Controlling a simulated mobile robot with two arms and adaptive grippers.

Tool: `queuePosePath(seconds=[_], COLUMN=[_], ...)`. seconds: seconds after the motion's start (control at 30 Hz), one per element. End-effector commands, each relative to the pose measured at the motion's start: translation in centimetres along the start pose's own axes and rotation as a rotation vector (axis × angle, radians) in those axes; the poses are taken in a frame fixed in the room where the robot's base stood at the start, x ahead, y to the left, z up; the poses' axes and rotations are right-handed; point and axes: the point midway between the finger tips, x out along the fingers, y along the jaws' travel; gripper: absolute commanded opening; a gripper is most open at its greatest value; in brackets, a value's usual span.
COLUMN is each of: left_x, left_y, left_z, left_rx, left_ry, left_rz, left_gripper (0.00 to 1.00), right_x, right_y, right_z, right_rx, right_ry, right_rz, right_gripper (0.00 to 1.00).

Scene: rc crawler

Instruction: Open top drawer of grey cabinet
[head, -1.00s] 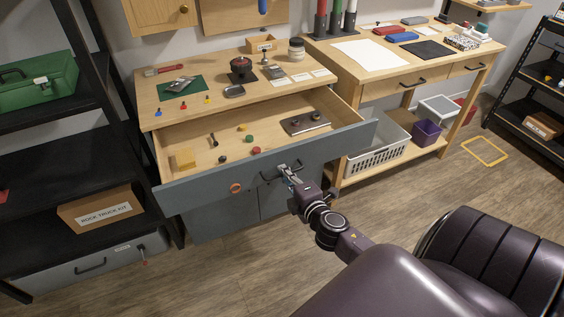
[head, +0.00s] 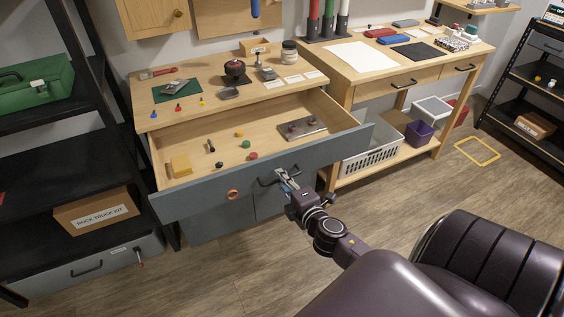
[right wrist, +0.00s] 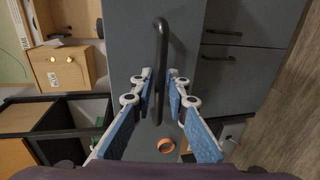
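The grey cabinet's top drawer (head: 205,203) is pulled well out below the wooden worktop (head: 290,90), and its inside shows. My right gripper (head: 284,178) is at the dark bar handle (head: 267,183) on the drawer front. In the right wrist view, the handle (right wrist: 161,50) runs between the two blue-padded fingers (right wrist: 160,78), which close in on it from both sides. My left gripper is not in view.
The drawer holds a yellow block (head: 180,166), a metal plate (head: 302,129) and several small parts. An orange ring (head: 232,194) is on the drawer front. A white basket (head: 372,160) stands to the right, a black shelf (head: 60,150) to the left. Floor in front is clear.

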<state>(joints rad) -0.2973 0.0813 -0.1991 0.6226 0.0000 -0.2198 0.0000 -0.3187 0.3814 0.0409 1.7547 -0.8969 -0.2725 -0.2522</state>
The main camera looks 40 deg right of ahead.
Motion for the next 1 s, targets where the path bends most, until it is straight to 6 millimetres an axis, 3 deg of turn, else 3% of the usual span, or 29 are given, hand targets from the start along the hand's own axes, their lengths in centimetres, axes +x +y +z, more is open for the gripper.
queuePosePath(seconds=[0.27,0.7,1.0], left_x=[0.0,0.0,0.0], left_y=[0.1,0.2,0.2], left_z=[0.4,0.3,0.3], left_rx=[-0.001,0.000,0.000], left_ry=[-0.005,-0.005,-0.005], left_rz=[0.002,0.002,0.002], left_gripper=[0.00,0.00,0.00], right_x=[-1.4,-9.4,-11.9], right_y=[-0.1,-0.1,0.0], right_z=[0.0,0.1,0.0], right_rx=[0.001,0.002,0.000], right_ry=[0.000,-0.002,-0.001], right_rz=[-0.002,-0.002,0.000], right_gripper=[0.14,0.14,0.14])
